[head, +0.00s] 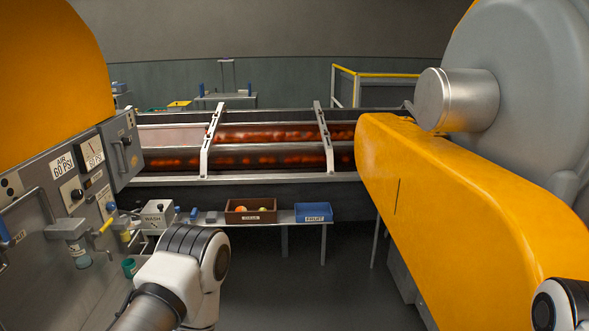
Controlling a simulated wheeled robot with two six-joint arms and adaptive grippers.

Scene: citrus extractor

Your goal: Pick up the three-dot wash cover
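I cannot pick out a cover marked with three dots. A small light box labelled WASH (157,215) stands at the left end of a low bench, beside the machine panel. Small blue items (193,213) lie on the bench to the right of it, too small to tell what they are. My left arm comes in from the bottom left and its white and dark joint partly blocks the area just below the WASH box. No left gripper fingers show. Only a joint of my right arm shows at the bottom right edge, and its gripper is outside the picture.
The bench (270,219) also bears a brown crate (250,217) with fruit and a blue bin (313,213). The grey control panel (60,205) with gauges is at left. A large yellow guard (440,210) blocks the right. Dark floor is clear in the middle.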

